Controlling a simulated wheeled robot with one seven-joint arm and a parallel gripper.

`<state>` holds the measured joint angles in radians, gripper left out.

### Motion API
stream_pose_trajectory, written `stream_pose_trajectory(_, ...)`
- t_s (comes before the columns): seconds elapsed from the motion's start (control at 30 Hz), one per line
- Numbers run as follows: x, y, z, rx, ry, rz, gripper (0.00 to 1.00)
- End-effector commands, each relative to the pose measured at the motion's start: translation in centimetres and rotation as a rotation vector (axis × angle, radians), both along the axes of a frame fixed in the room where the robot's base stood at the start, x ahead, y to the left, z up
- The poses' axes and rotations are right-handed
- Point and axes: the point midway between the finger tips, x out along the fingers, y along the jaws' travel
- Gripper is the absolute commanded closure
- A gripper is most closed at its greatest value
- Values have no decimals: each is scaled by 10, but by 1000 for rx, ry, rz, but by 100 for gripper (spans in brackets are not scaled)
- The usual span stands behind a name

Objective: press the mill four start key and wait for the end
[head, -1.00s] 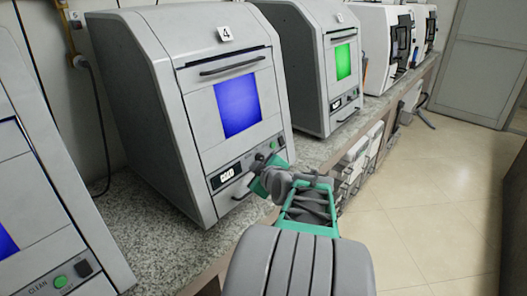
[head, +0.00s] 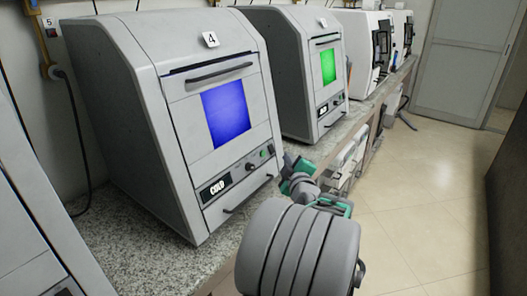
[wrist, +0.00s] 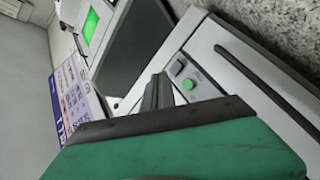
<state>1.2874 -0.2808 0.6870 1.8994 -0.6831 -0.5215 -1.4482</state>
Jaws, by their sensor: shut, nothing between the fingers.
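Mill four (head: 185,140) is a grey cabinet marked with a 4 plate, with a blue-lit window (head: 226,110) and a closed front.
A similar machine with a green-lit window (head: 328,67) stands right of mill four on the speckled counter (head: 165,262). White machines (head: 362,40) stand farther along. Part of another cabinet is at the left edge. The tiled floor (head: 430,190) at right is clear.

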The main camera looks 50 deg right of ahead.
Motion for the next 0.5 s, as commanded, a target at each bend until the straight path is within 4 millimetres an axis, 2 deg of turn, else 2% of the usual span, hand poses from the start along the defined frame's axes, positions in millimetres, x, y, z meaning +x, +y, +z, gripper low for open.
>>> stream_pose_trajectory(0.13, 24, 3, 0, 2, 0, 5, 100)
stream_pose_trajectory(0.3, 46, 5, -11, -1, 2, 4, 100)
stream_pose_trajectory(0.5, 59, 6, -13, -2, 1, 1, 100)
